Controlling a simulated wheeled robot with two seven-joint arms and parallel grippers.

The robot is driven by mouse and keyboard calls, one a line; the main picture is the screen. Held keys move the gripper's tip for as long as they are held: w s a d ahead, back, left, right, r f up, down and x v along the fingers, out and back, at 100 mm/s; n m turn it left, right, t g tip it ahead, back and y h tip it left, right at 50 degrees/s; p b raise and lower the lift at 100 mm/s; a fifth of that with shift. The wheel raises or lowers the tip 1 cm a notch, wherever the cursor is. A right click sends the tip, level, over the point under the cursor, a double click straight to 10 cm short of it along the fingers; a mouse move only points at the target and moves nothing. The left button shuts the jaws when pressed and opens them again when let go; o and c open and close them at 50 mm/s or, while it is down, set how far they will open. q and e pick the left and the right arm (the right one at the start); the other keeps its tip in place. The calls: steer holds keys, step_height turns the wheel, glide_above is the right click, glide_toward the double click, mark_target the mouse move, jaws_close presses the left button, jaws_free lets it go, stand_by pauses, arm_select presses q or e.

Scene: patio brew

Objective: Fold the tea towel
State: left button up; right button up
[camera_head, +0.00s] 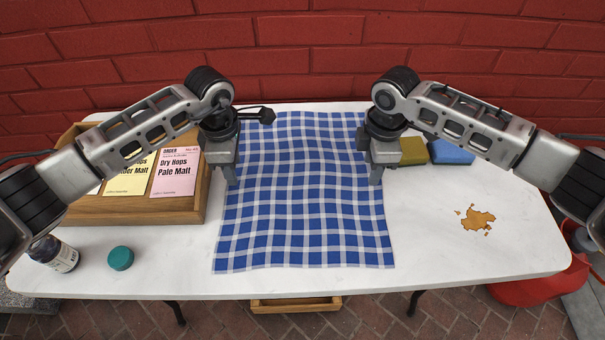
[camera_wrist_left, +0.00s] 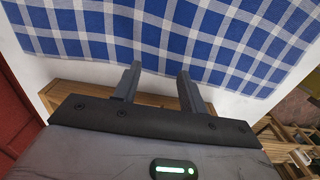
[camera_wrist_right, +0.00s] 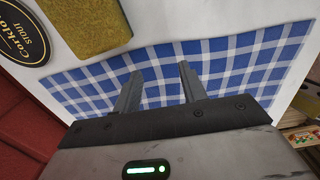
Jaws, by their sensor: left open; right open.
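The blue and white checked tea towel (camera_head: 305,200) lies spread out flat on the white table, with slight ripples. It also shows in the left wrist view (camera_wrist_left: 190,30) and the right wrist view (camera_wrist_right: 220,70). My left gripper (camera_head: 232,180) is open and empty at the towel's left edge, towards the back. In its wrist view the fingers (camera_wrist_left: 158,82) point at the edge. My right gripper (camera_head: 376,178) is open at the towel's right edge, towards the back, and its fingers (camera_wrist_right: 160,85) lie over the towel in the wrist view. The towel's back corners are partly hidden by my arms.
A wooden box (camera_head: 190,210) with order cards stands left of the towel. A teal lid (camera_head: 120,258) and a dark bottle (camera_head: 55,254) are at the front left. Yellow (camera_head: 413,151) and blue (camera_head: 452,152) sponges lie right. A brown spill (camera_head: 477,219) marks the right side.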

arm_select(q)
steer(key=shift+f, duration=0.75)
arm_select(e)
steer(key=shift+f, duration=0.8)
arm_select(q)
steer(key=shift+f, duration=0.2)
arm_select(e)
steer(key=shift+f, duration=0.15)
arm_select(q)
jaws_close()
arm_select(e)
jaws_close()
arm_select(q)
steer(key=shift+r, duration=0.1)
